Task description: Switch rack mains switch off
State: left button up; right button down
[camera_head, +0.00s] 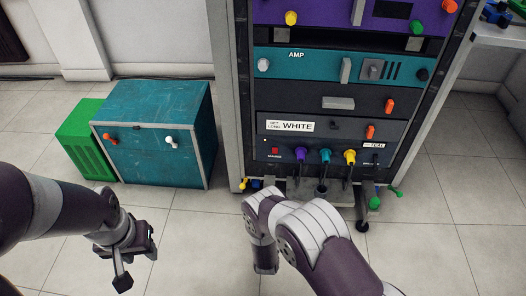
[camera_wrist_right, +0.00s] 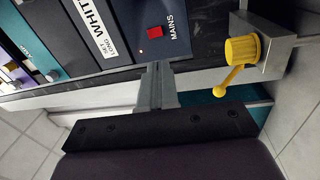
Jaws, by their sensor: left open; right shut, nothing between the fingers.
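The red mains switch (camera_head: 275,151) is on the lower black panel of the rack (camera_head: 245,100), at its left end. In the right wrist view the switch (camera_wrist_right: 154,31) sits beside the word MAINS, with a small lit red dot next to it. My right gripper (camera_wrist_right: 157,82) is shut and empty, its tips at the panel's edge just below the switch in that view; I cannot tell whether they touch. In the head view my right arm hides that gripper. My left gripper (camera_head: 137,258) is open and empty over the floor at the lower left.
Purple, teal and yellow plugs (camera_head: 325,156) with cables sit right of the switch. A yellow knob or lever (camera_wrist_right: 242,50) on a metal bracket is close to my right gripper. A teal cabinet (camera_head: 160,110) and green crate (camera_head: 85,140) stand left. Floor between is clear.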

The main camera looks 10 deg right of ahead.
aim_at(274, 150)
jog(key=shift+s+r+n, duration=0.1)
jog(key=shift+r+n, duration=0.35)
jog(key=shift+n, duration=0.05)
jog(key=b+x, duration=0.7)
jog(key=x, duration=0.5)
jog(key=shift+w+d+r, duration=0.1)
jog(key=shift+w, duration=0.3)
jog(key=shift+w+d+r+b, duration=0.15)
jog(key=shift+w+r+b, duration=0.15)
jog(key=shift+w, duration=0.25)
